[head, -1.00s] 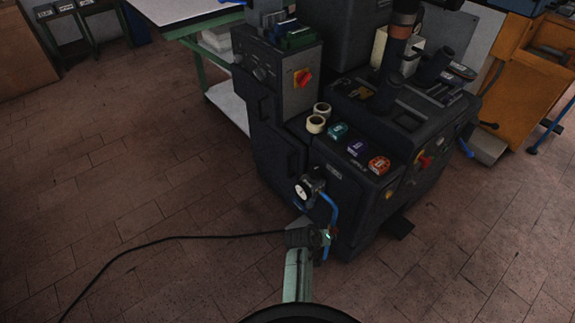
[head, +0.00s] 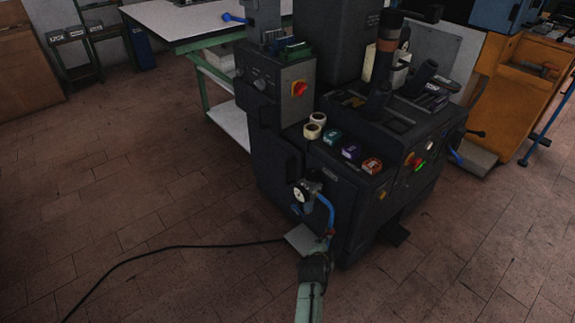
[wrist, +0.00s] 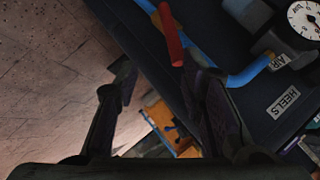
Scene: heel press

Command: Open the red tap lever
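The red tap lever (wrist: 170,35) shows as a slim red bar at the top of the wrist view, beside a blue air hose (wrist: 245,75). In the head view, a small red part (head: 331,233) shows at the lower end of the blue hose (head: 327,208), low on the press's front corner. My gripper (wrist: 160,78) is open, with a clear gap between its two dark fingers. The lever appears beyond the fingertips, nearer the right one; I see no grip on it. In the head view my arm comes up from below, and its end is close beside the red part.
The dark press (head: 345,215) carries a white gauge (head: 299,194), tape rolls (head: 314,127) and small coloured tins. A black cable (head: 165,250) crosses the floor to a grey plate (head: 300,239). The floor at left is open. An orange cabinet (head: 515,90) stands at right.

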